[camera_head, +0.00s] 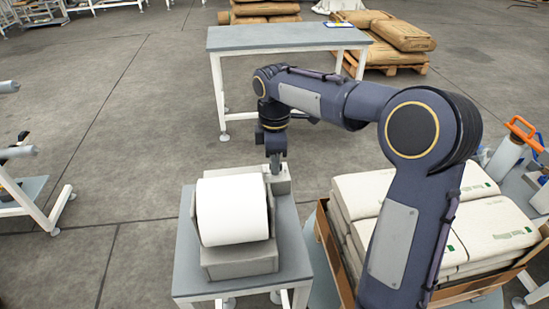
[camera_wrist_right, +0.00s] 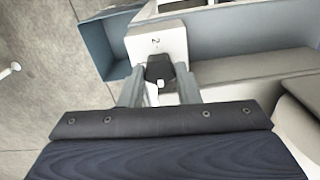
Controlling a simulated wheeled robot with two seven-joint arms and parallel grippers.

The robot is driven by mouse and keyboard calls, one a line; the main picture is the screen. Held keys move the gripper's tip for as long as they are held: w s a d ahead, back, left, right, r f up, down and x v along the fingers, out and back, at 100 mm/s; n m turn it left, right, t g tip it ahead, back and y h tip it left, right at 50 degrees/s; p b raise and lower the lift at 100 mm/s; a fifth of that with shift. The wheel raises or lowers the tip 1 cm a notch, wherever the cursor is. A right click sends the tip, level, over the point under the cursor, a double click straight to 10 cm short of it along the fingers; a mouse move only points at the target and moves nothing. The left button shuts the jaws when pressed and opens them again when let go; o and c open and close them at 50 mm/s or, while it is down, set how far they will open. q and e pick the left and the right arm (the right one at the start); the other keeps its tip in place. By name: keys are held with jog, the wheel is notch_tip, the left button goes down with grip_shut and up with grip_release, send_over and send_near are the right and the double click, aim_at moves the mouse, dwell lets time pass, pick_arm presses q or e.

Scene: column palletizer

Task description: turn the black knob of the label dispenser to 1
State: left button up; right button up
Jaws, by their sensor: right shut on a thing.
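The label dispenser (camera_head: 240,262) is a grey box with a large white roll (camera_head: 232,210), on a small grey-topped table. My right gripper (camera_head: 275,168) reaches down to the block at the dispenser's back right corner. In the right wrist view, the black knob (camera_wrist_right: 158,67) sits between the two fingers of my right gripper (camera_wrist_right: 160,90), which is shut on it. A small white mark shows on the knob's near end. A white plate (camera_wrist_right: 155,43) beyond the knob bears a figure that looks like 2. The knob is hidden in the head view. My left gripper is not in view.
White sacks (camera_head: 478,215) in a brown crate stand to the right, partly behind my right arm. Brown sacks (camera_head: 402,34) lie on a pallet at the back.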

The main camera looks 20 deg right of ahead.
jog(key=m+p, duration=0.2)
jog(key=m, duration=0.1)
jog(key=shift+r, duration=0.15)
jog(key=m+p, duration=0.2)
jog(key=m, duration=0.3)
jog(key=shift+w+d, duration=0.1)
jog(key=m+p, duration=0.1)
jog(key=m, duration=0.3)
jog(key=shift+m, duration=0.3)
jog(key=shift+d+m+p, duration=0.15)
jog(key=shift+m+p, duration=0.65)
jog(key=shift+m, duration=1.5)
jog(key=o, duration=1)
jog(key=shift+c, duration=0.2)
